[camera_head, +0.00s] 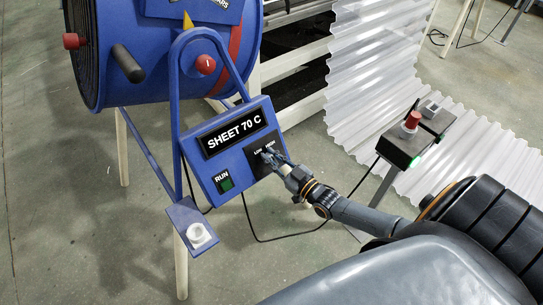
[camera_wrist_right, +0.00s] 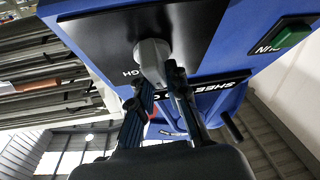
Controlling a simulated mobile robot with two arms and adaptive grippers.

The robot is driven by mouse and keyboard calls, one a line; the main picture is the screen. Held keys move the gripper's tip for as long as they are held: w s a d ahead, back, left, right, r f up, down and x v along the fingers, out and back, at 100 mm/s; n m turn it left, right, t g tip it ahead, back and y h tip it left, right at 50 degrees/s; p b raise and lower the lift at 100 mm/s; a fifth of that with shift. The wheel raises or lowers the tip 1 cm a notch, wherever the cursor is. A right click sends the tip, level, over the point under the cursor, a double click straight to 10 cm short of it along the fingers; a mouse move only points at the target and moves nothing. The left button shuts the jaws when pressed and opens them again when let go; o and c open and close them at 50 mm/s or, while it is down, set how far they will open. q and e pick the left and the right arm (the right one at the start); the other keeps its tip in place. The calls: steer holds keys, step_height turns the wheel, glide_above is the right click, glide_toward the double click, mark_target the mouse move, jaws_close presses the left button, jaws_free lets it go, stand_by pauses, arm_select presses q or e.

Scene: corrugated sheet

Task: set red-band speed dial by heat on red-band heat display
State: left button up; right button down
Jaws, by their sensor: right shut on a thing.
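The blue machine (camera_head: 200,165) has a drum with a red band (camera_head: 235,40) on its side. Its display (camera_head: 233,134) reads "SHEET 70 C". Below it, a dark plate marked LOW and HIGH carries the speed dial, mostly hidden by my right gripper (camera_head: 275,160). In the right wrist view the dial (camera_wrist_right: 151,58) is a pale grey knob on a black plate, and my right gripper (camera_wrist_right: 172,85) is shut on it. Which mark the dial points to I cannot tell. My left gripper is out of view.
A green RUN button (camera_head: 226,184) sits left of the dial. A white knob (camera_head: 199,235) is on a lower bracket. A dark box with a red button (camera_head: 411,122) stands on a post at right. Corrugated sheet (camera_head: 370,60) lies behind. A black cable hangs below the panel.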

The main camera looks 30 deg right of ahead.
steer(key=m+h+p, duration=0.1)
steer(key=m+h, duration=0.1)
steer(key=m, duration=0.1)
steer(key=m+h+p, duration=0.1)
steer(key=m+h, duration=0.1)
steer(key=m, duration=0.1)
steer(key=shift+d+r+m, duration=0.15)
steer(key=shift+d+m, duration=0.05)
steer(key=shift+m, duration=0.1)
steer(key=shift+d+m+g+h+p, duration=0.15)
steer(key=shift+m+h+p, duration=0.5)
steer(key=shift+m, duration=0.65)
steer(key=shift+d+m+g+h+p, duration=0.15)
steer(key=shift+m+h+p, duration=0.25)
steer(key=shift+m+h, duration=0.7)
steer(key=shift+f+m, duration=0.2)
steer(key=shift+m, duration=0.2)
steer(key=c, duration=1.3)
jaws_free()
steer(key=v, duration=1.2)
